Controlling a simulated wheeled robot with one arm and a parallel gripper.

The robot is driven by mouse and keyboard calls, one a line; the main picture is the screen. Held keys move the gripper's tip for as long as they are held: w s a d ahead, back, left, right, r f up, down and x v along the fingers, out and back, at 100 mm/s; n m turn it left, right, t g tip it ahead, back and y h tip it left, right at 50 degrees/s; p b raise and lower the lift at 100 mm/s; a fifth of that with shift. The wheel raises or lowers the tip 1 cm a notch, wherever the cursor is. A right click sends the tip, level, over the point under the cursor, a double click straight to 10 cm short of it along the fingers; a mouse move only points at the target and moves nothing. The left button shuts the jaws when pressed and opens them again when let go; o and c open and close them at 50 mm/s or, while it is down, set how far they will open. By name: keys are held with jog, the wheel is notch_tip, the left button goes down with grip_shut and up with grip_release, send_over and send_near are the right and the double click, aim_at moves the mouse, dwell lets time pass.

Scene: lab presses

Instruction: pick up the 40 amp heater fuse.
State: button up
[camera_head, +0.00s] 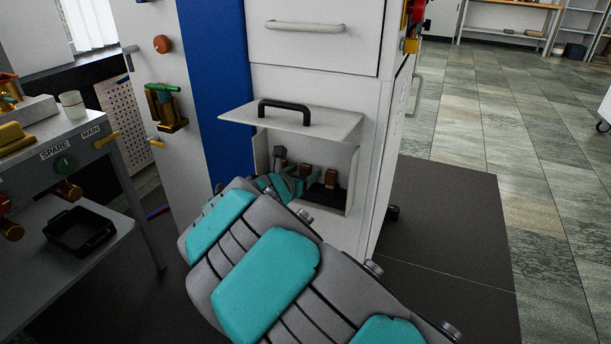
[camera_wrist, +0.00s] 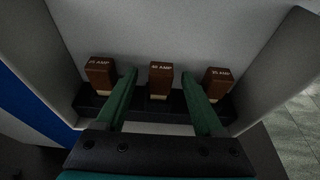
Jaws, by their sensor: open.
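Three brown fuses stand in a row on a black holder (camera_wrist: 85,101) inside a recess. In the wrist view the middle fuse (camera_wrist: 161,80) has a small label that seems to read 40 AMP, though its first digit is blurred. My gripper (camera_wrist: 158,76) is open, with one green finger on each side of the middle fuse and a gap on both sides. In the head view my arm hides much of the recess.
A raised flap (camera_head: 335,121) with a black handle (camera_head: 284,106) juts out above the recess. The recess walls (camera_wrist: 262,65) stand close on both sides. A bench (camera_head: 92,150) with a black tray (camera_head: 78,231) is at the left. Open floor (camera_head: 470,130) lies to the right.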

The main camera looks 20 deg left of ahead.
grip_shut()
dwell(0.5)
jog(key=shift+r, duration=0.1)
